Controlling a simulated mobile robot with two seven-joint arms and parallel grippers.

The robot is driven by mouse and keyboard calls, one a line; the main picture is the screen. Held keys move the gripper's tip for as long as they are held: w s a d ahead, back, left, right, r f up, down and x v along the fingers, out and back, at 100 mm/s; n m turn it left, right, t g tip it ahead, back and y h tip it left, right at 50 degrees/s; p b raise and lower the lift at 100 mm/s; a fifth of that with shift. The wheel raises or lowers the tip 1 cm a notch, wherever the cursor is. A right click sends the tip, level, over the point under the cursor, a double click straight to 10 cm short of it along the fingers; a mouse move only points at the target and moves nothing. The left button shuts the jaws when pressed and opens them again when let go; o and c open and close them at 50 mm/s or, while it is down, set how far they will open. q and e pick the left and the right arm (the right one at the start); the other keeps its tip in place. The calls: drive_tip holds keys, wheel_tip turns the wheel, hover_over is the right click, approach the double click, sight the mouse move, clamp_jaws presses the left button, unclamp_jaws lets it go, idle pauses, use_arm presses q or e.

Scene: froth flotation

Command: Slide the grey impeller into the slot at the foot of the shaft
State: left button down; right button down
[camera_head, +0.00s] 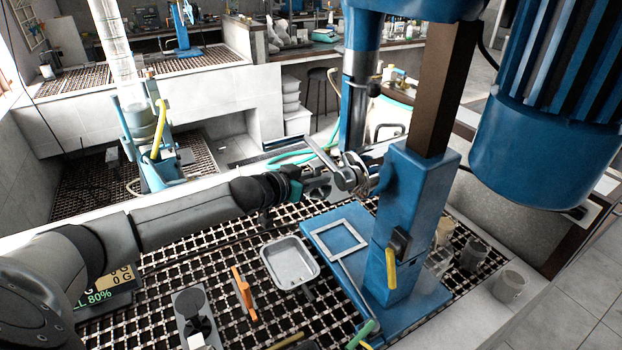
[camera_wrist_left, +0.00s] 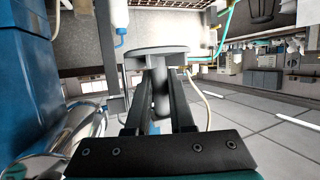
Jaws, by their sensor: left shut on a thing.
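My left gripper (camera_head: 322,186) reaches in from the left, level with the blue machine column (camera_head: 409,185) and to its left. In the left wrist view my left gripper (camera_wrist_left: 160,112) is shut on the grey impeller (camera_wrist_left: 157,52). The impeller has a flat round disc, beyond the fingertips, and a short stem between the fingers. In the head view the impeller is hard to tell from the fingers and the metal parts behind. Shiny metal parts (camera_head: 352,172) stand between the gripper and the column. I cannot make out the slot at the shaft's foot. My right gripper is not in view.
A blue base plate (camera_head: 432,297) carries the column, with a square metal frame (camera_head: 341,241) lying over it. A large blue motor (camera_head: 540,140) hangs at the upper right.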

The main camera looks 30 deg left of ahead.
use_arm(q)
drive_tip(key=shift+w+d, duration=0.55)
drive_tip(key=shift+w, duration=0.4)
drive_tip(key=shift+w+d, duration=0.55)
drive_tip(key=shift+w, duration=0.35)
drive_tip(key=shift+r+p, duration=0.1)
drive_tip(key=shift+p, duration=0.45)
idle(0.6)
drive_tip(key=shift+w+d+b, duration=0.35)
drive_tip(key=shift+w+d, duration=0.05)
drive_tip(key=shift+w, duration=0.25)
drive_tip(key=shift+w+d+b, duration=0.35)
drive_tip(key=shift+w+d, duration=0.05)
drive_tip(key=shift+w, duration=0.3)
drive_tip(key=shift+w+d+b, duration=0.35)
drive_tip(key=shift+w+d, duration=0.05)
drive_tip(key=shift+w, duration=0.25)
drive_tip(key=shift+w+d, duration=0.1)
drive_tip(key=shift+w, duration=0.1)
drive_tip(key=c, duration=0.7)
unclamp_jaws()
drive_tip(key=shift+s, duration=0.1)
drive_tip(key=v, duration=1.5)
drive_tip(key=shift+b, duration=0.3)
